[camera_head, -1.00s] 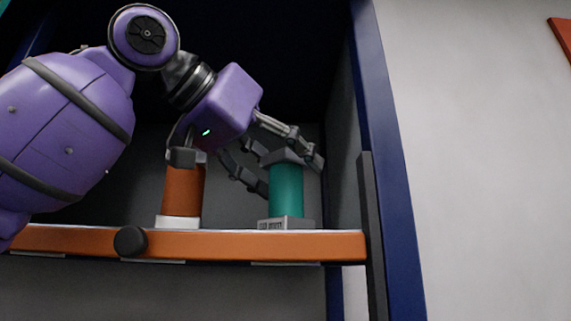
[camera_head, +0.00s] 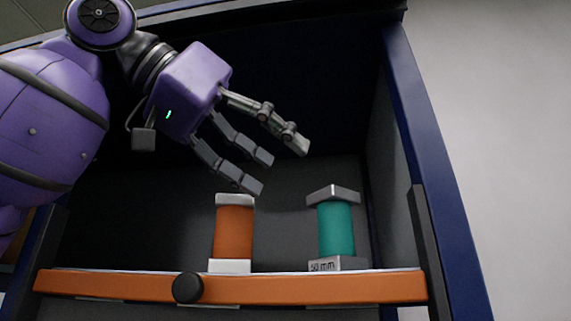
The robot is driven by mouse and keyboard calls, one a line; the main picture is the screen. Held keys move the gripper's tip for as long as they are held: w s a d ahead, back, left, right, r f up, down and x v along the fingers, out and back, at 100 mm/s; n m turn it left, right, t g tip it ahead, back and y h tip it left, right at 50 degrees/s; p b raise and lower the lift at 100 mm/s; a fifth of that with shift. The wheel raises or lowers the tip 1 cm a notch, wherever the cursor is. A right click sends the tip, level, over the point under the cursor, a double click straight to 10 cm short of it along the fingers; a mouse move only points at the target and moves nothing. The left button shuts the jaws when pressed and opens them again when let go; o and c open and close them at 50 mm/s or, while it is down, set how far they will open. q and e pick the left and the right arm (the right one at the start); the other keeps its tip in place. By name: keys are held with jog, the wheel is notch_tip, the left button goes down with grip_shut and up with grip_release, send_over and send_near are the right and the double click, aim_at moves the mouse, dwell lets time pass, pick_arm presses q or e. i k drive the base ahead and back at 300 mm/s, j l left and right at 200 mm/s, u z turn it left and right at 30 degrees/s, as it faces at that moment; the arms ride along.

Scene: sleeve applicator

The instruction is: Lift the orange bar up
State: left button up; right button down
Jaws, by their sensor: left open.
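The orange bar (camera_head: 330,289) runs level across the front of the dark cabinet opening, with a black round knob (camera_head: 187,288) on its left part. My left gripper (camera_head: 275,165) is open and empty. It hangs inside the opening, above the bar and above the two cylinders, apart from all of them. My right gripper does not show.
An orange cylinder (camera_head: 234,232) with pale ends and a teal cylinder (camera_head: 335,229) with grey ends marked "50 mm" stand just behind the bar. The blue frame (camera_head: 436,160) edges the opening on the right. A pale wall (camera_head: 500,130) lies beyond.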

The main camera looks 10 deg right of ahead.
aim_at(187, 288)
jog(key=k, duration=1.5)
